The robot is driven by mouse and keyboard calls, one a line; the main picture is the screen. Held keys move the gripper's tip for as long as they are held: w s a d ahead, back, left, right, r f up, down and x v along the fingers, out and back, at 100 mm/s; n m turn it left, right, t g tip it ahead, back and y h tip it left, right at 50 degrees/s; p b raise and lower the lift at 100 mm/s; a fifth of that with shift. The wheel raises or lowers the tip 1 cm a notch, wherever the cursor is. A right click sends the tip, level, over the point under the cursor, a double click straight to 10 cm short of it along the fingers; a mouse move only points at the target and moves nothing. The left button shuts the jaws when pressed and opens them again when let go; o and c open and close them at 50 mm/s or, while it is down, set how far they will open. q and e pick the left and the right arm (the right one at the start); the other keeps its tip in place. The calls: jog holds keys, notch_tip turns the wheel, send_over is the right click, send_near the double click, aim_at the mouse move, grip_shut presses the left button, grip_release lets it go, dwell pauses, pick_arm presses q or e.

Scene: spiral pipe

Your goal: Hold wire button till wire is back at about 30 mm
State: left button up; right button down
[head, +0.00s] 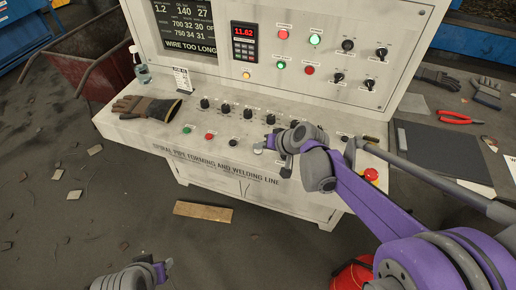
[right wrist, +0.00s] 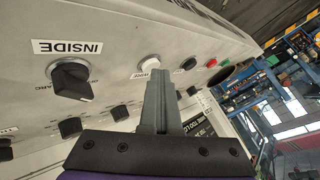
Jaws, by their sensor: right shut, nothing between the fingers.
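The white wire button (right wrist: 148,68) sits on the sloping desk panel above a small label that is partly hidden. It also shows in the head view (head: 258,148), just left of my right gripper (head: 270,146). In the right wrist view my right gripper (right wrist: 158,84) is shut and empty, its tip at the button's lower edge; I cannot tell whether it touches or presses it. The console display (head: 188,30) reads "WIRE TOO LONG". My left gripper (head: 166,266) is low at the bottom left, away from the console; its fingers are too small to judge.
Black knobs (head: 226,108) and small coloured buttons line the desk around the white button. A red emergency button (head: 371,175) is at the right end. A brown glove (head: 146,107) and spray bottle (head: 140,68) lie or stand at the left. Floor in front is mostly open.

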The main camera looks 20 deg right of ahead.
jog(key=shift+r, duration=0.1)
jog(key=shift+r+p, duration=0.6)
jog(key=shift+r, duration=0.1)
jog(key=shift+r, duration=0.1)
notch_tip(320, 180, up, 5)
jog(key=p, duration=0.3)
dwell(2.5)
jog(key=n+g+h, duration=0.1)
jog(key=h, duration=0.1)
send_near(260, 152)
jog(key=s+a, duration=0.3)
jog(key=s, duration=0.4)
jog(key=s+d+f+n+g+h, duration=0.1)
jog(key=s+d+f+h, duration=0.1)
jog(key=s, duration=1.1)
jog(key=shift+s+d+f+n+h, duration=0.3)
jog(key=shift+d+f+h, duration=0.1)
jog(key=shift+d+f, duration=0.25)
